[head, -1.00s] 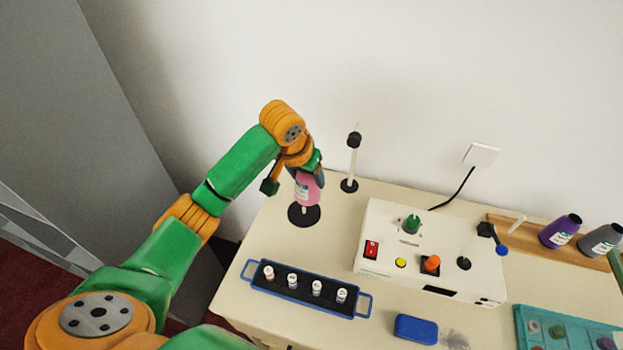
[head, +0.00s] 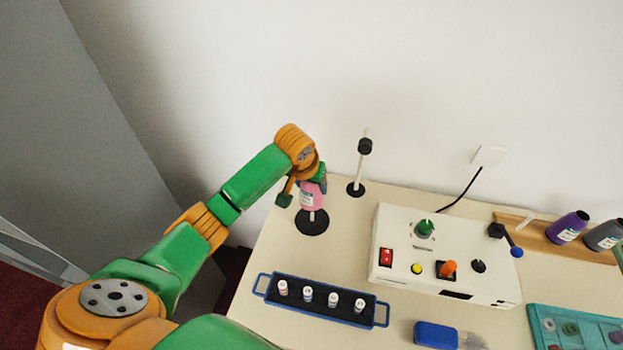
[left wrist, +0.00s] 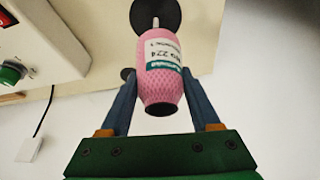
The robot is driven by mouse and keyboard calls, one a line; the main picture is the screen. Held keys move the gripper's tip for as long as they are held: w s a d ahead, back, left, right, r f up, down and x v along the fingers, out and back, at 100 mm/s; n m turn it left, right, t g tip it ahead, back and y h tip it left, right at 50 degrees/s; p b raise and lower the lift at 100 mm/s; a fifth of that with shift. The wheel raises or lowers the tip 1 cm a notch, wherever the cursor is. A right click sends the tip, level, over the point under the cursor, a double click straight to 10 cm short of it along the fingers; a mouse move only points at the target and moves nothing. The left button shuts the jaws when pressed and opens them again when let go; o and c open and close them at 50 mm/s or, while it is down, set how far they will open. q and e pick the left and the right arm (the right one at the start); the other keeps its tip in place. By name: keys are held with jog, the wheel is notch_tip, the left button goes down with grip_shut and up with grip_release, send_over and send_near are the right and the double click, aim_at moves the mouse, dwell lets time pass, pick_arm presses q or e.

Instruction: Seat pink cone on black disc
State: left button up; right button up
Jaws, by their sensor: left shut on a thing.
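The pink cone (head: 311,197) is a pink bottle-like spool with a white and green label. My left gripper (head: 314,181) is shut on it and holds it roughly upright over the black disc (head: 312,228). A short length of white peg shows between the cone's lower end and the disc, so the cone stands clear of the disc. I cannot tell how far the peg goes into it. In the left wrist view the cone (left wrist: 163,70) lies between the two fingers (left wrist: 160,85), with the peg and black disc (left wrist: 172,14) beyond it. My right gripper is out of view.
A post with a black knob (head: 364,147) stands behind and right of the disc. A white control box (head: 400,268) is to the right. A blue-handled tray (head: 321,302) with several small pots is in front, with a blue block (head: 436,334) beside it.

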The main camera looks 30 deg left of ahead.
pick_arm(q)
jog(key=shift+d+f+b, duration=0.25)
jog(key=shift+f+b, duration=0.15)
jog(key=shift+f, duration=0.6)
jog(key=shift+a+f+b, duration=0.15)
jog(key=shift+f+b, duration=0.4)
jog(key=shift+f, duration=0.65)
jog(key=shift+f+b, duration=0.7)
jog(key=shift+f, duration=0.7)
jog(key=o, duration=1.5)
jog(key=shift+o, duration=0.2)
